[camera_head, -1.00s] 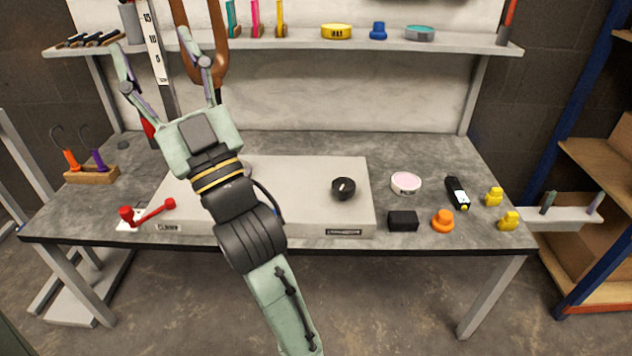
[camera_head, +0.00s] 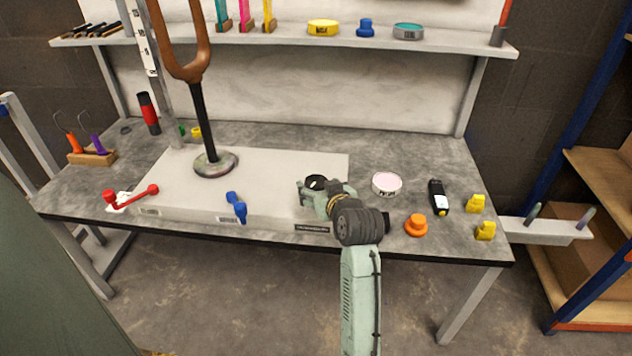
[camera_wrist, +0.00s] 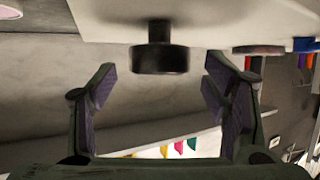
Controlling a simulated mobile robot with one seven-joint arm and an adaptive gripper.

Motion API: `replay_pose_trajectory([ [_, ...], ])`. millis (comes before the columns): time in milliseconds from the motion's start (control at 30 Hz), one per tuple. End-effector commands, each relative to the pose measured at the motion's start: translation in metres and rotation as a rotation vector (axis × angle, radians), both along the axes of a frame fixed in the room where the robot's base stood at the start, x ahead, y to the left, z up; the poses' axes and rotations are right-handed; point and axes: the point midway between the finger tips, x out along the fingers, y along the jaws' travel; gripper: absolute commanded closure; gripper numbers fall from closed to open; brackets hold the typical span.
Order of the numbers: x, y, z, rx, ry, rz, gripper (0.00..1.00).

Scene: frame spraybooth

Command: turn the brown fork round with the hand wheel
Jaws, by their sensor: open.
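The brown fork (camera_head: 186,45) stands upright on a black post above a round base on the left part of the grey box; its top is cut off by the frame. A round black wheel (camera_head: 316,182) sits on the right part of the box, partly hidden by my gripper (camera_head: 322,190). In the wrist view the black wheel (camera_wrist: 160,60) hangs upside down on its short stem. My gripper (camera_wrist: 160,80) is open, with one finger on each side of the wheel and visible gaps to both.
On the box (camera_head: 265,170), a blue lever (camera_head: 236,207) sits at the front and a red crank (camera_head: 131,196) at the left end. A pink-topped tin (camera_head: 387,184), an orange knob (camera_head: 416,225) and a black device (camera_head: 438,196) lie right of my gripper. A loaded shelf (camera_head: 290,42) runs behind.

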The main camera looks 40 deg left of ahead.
Motion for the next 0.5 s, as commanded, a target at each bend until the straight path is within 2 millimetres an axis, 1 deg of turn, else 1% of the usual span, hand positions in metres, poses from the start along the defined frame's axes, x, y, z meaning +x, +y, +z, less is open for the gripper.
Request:
replay_pose_trajectory([
  [33,0.004,0.007,-0.003,-0.001,0.0,0.001,0.31],
  [200,0.015,0.023,-0.011,0.0,0.0,0.001,0.31],
  [333,0.018,0.028,-0.013,0.001,0.0,0.001,0.31],
  [500,0.019,0.029,-0.014,0.002,-0.001,0.0,0.31],
])
